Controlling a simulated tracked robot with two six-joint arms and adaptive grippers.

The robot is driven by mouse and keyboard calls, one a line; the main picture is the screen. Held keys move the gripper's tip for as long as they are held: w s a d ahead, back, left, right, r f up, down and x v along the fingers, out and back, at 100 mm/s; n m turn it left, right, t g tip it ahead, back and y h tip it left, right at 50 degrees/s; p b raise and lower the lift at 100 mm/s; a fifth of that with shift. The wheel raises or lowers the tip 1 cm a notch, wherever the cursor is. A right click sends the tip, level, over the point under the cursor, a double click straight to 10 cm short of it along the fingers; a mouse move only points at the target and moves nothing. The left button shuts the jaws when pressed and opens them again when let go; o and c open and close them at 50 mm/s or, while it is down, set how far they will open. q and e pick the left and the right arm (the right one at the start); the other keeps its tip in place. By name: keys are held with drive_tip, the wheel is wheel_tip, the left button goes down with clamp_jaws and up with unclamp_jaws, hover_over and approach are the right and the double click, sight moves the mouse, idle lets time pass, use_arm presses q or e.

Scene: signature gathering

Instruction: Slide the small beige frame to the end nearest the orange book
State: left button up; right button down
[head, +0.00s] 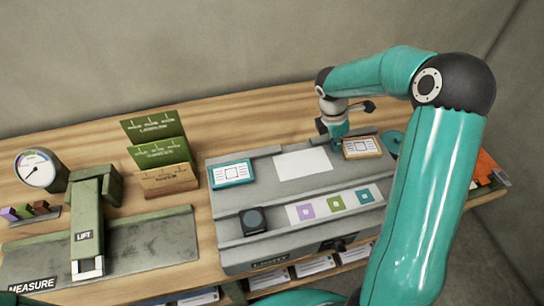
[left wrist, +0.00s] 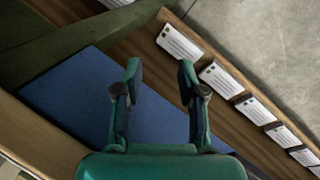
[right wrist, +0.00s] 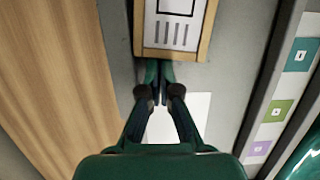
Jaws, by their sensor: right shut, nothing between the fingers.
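The small beige frame (head: 376,155) holds a white printed card and sits toward the right end of the top track of a grey console. It also shows in the right wrist view (right wrist: 203,50). The orange book (head: 485,165) lies beyond the console's right end, partly hidden by my right arm. My right gripper (head: 335,146) is shut and empty at the frame's left edge. In the right wrist view its fingertips (right wrist: 158,68) meet or nearly meet that edge; contact is unclear. My left gripper (left wrist: 160,70) is open and empty above a blue surface.
A teal frame (head: 231,174) sits at the track's left end, with a white panel (head: 303,162) between the frames. A dark knob (head: 254,219) and coloured squares (head: 336,202) lie in front. A teal ring (head: 392,143) is right of the beige frame. Green cards (head: 160,152) stand left.

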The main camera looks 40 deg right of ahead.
drive_tip(key=shift+d, duration=0.25)
drive_tip(key=shift+a, duration=0.1)
drive_tip(key=shift+a, duration=0.4)
drive_tip(key=a, duration=0.1)
drive_tip(key=w+a, duration=0.1)
drive_tip(key=a+r, duration=0.1)
drive_tip(key=shift+w+a+b, duration=0.1)
drive_tip(key=shift+w+b, duration=0.25)
drive_tip(key=v, duration=0.9)
drive_tip(key=shift+s, duration=0.25)
